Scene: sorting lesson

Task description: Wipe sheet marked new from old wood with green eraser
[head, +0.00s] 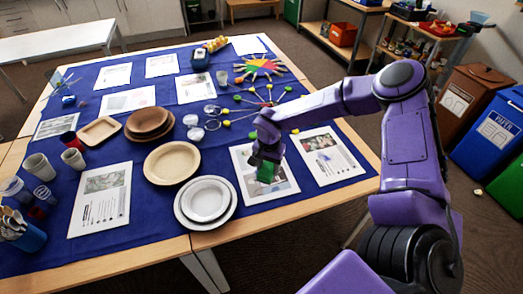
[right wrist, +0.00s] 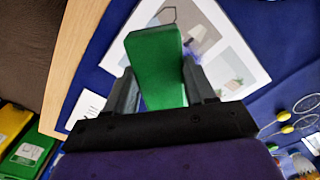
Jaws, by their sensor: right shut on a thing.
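My right gripper (head: 266,153) is shut on the green eraser (head: 266,172), above a white printed sheet (head: 282,190) near the table's front edge. In the right wrist view the green eraser (right wrist: 155,65) stands out between the two dark fingers of the gripper (right wrist: 160,82). The sheet (right wrist: 235,62) behind it shows pictures, and a small purple-blue mark (right wrist: 206,40) shows beside the eraser. I cannot tell whether the eraser touches the paper. The sheet's title is too small to read, and the eraser and gripper cover part of it. My left gripper is not in view.
Another sheet (head: 325,155) lies close by on the right. Stacked white plates (head: 205,202) and a tan plate (head: 172,163) stand on the left. Spoons and small coloured things (head: 260,66) lie farther back. More sheets, cups and a blue cutlery holder (head: 28,238) fill the left side.

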